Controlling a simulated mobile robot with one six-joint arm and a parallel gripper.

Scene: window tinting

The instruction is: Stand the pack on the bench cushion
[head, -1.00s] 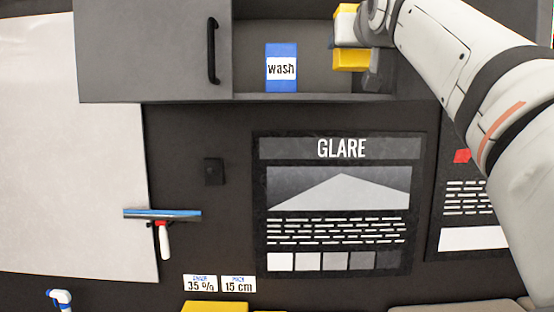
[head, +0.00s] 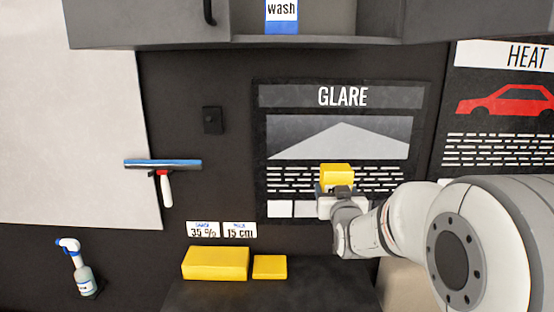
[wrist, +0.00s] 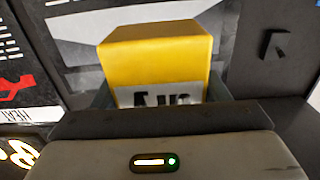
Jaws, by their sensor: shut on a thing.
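My gripper (head: 337,192) is shut on a yellow pack (head: 336,174) and holds it in the air in front of the GLARE poster. In the wrist view the pack (wrist: 160,55) sits between the dark jaws. A pale label with dark letters shows on its near face, partly hidden by the gripper. A beige padded surface (head: 396,284), which looks like the bench cushion, shows at the bottom of the head view, lower than the pack. My arm hides much of it.
Two yellow blocks (head: 215,262) (head: 270,267) lie on a dark surface at lower left, below two small signs. A spray bottle (head: 80,272) stands at far left. A squeegee (head: 163,172) hangs on the wall. The shelf with the wash box (head: 282,15) is above.

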